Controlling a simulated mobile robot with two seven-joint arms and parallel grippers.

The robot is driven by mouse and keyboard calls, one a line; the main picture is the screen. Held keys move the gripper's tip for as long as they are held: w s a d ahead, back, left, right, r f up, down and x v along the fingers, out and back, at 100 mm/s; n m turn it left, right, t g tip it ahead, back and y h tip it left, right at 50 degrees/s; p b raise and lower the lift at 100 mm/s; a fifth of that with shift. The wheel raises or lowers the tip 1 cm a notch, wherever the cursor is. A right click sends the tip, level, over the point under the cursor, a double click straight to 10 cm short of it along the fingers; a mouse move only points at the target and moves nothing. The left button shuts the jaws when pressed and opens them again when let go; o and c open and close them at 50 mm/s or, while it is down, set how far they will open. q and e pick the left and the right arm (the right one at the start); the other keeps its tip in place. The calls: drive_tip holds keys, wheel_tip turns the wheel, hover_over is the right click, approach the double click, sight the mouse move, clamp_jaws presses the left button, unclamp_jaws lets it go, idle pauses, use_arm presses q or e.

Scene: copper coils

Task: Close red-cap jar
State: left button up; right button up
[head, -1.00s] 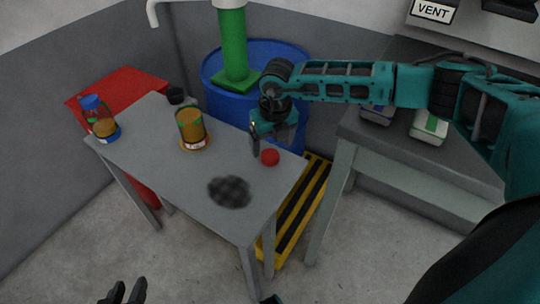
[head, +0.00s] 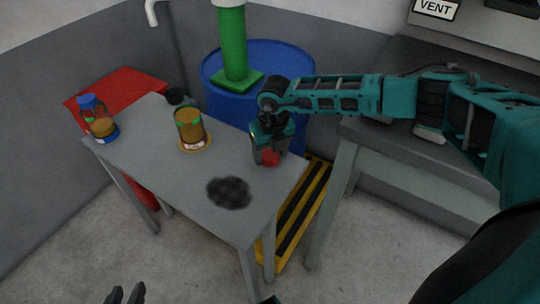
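The red cap (head: 269,158) lies on the grey table near its right edge. My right gripper (head: 269,154) is over it, with a finger on each side of the cap; I cannot tell whether the fingers touch it. An open-topped jar (head: 190,128) with amber contents and a white and red label stands on an orange-brown disc near the table's middle. My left gripper (head: 126,294) shows only at the bottom edge, low in front of the table, with its two dark fingers apart and nothing between them.
A dark round patch (head: 229,192) marks the table front. A blue drum (head: 290,60) stands behind and a grey bench (head: 400,150) to the right.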

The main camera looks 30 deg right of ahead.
sight(270, 155)
drive_tip(key=c, duration=0.7)
drive_tip(key=shift+r+p, duration=1.9)
drive_tip(key=shift+r, duration=8.15)
